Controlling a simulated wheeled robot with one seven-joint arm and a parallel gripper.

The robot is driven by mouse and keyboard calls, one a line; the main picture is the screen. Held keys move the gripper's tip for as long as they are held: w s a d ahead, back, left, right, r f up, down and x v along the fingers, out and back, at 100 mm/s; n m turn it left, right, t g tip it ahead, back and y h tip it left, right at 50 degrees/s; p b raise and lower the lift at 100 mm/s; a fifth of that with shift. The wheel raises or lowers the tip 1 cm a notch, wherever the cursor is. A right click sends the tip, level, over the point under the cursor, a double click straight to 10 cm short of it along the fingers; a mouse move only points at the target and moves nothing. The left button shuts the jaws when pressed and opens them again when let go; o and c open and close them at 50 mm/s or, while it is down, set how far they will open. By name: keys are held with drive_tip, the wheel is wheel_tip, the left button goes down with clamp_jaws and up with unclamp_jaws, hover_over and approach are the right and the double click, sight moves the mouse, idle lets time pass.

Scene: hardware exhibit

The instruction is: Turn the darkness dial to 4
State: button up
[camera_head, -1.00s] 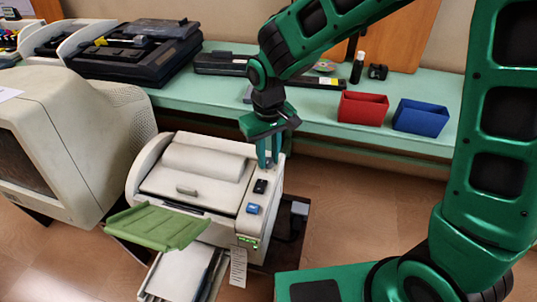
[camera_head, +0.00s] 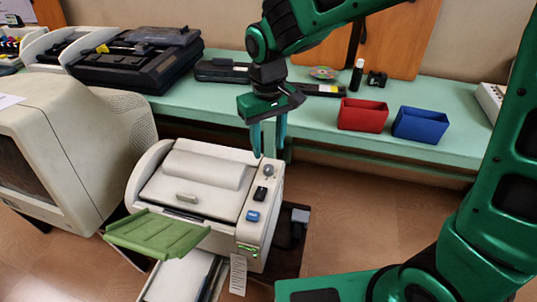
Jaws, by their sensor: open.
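The white printer-like machine (camera_head: 195,178) stands in the middle, with a small round grey dial (camera_head: 268,170) at the back right of its top panel. Its markings are too small to read, so I cannot tell its setting. My gripper (camera_head: 268,152) points down above and just behind the dial in the picture. Its two teal fingers are apart, with nothing between them, and look clear of the dial. A black switch (camera_head: 260,193) and a blue button (camera_head: 252,216) sit in front of the dial, above a small green-lit display (camera_head: 247,250).
A green tray (camera_head: 158,233) juts from the machine's front. A beige monitor (camera_head: 75,150) stands close on the left. Behind is a green bench (camera_head: 440,95) with red (camera_head: 362,115) and blue (camera_head: 420,124) bins.

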wheel_tip(320, 180, up, 4)
drive_tip(key=shift+f, duration=0.25)
drive_tip(key=s+d+r+m, duration=0.1)
drive_tip(key=s+d+m, duration=0.2)
drive_tip(key=d, duration=1)
drive_tip(key=s+d+r+m, duration=0.2)
drive_tip(key=s+d+m, duration=0.1)
drive_tip(key=d, duration=0.9)
drive_tip(key=s+d+f+m, duration=0.2)
drive_tip(key=s+d+m, duration=0.3)
drive_tip(key=s+d, duration=0.6)
drive_tip(key=s, duration=0.4)
drive_tip(key=shift+s+f, duration=0.15)
drive_tip(key=shift+s, duration=0.05)
